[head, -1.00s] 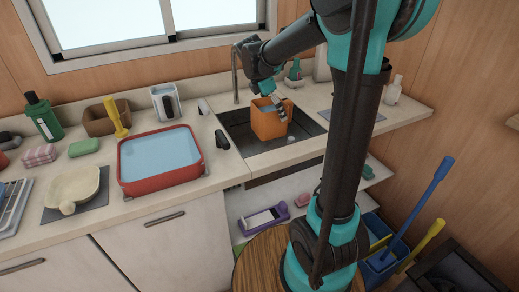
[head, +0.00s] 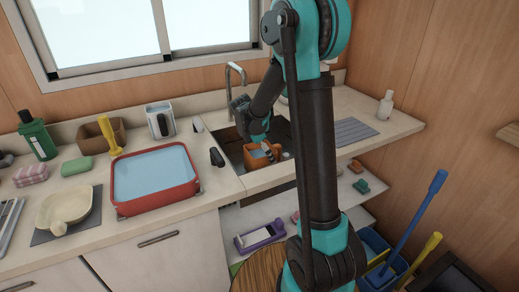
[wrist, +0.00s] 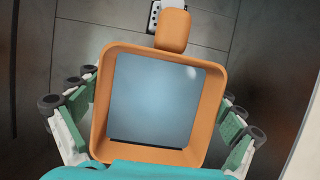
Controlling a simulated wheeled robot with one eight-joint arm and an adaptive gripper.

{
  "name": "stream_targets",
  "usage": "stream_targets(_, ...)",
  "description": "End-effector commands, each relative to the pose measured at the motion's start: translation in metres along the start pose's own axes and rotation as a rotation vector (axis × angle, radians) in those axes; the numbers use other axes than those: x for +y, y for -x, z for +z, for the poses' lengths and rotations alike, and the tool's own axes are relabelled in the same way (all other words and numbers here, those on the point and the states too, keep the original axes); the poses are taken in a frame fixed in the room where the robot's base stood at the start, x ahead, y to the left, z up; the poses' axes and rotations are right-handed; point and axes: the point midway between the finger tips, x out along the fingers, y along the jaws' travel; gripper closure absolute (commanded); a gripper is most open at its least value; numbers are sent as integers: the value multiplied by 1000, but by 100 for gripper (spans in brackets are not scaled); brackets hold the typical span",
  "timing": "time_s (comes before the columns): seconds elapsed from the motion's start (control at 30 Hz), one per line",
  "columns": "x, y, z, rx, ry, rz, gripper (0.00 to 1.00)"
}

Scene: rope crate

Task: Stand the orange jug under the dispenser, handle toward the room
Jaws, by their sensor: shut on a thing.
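The orange jug (head: 258,160) is inside the dark sink (head: 233,150), with pale blue liquid in it. In the wrist view the jug (wrist: 100,110) is seen from above, its handle (wrist: 173,30) at the top of the picture. My gripper (head: 264,146) is shut on the jug, with green-padded fingers on its left and right sides in the wrist view. A grey tap (head: 235,78) rises behind the sink. I cannot tell whether the jug's base touches the sink floor. I see nothing that is clearly a dispenser apart from the tap.
A red basin of water (head: 154,207) stands left of the sink, with a white container (head: 158,122) behind it. A white bottle (head: 386,105) and a grey ribbed mat (head: 352,132) are on the right counter. A blue bucket (head: 375,275) with long handles stands below right.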

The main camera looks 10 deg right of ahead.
Motion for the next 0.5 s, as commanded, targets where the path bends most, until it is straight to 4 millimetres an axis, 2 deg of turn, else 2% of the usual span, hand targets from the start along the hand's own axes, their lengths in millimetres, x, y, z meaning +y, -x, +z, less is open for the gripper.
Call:
stream_targets(0.1,11,0,0,0,0,0,52)
stream_targets(0.27,19,0,0,0,0,0,52)
stream_targets(0.5,53,0,0,0,0,0,52)
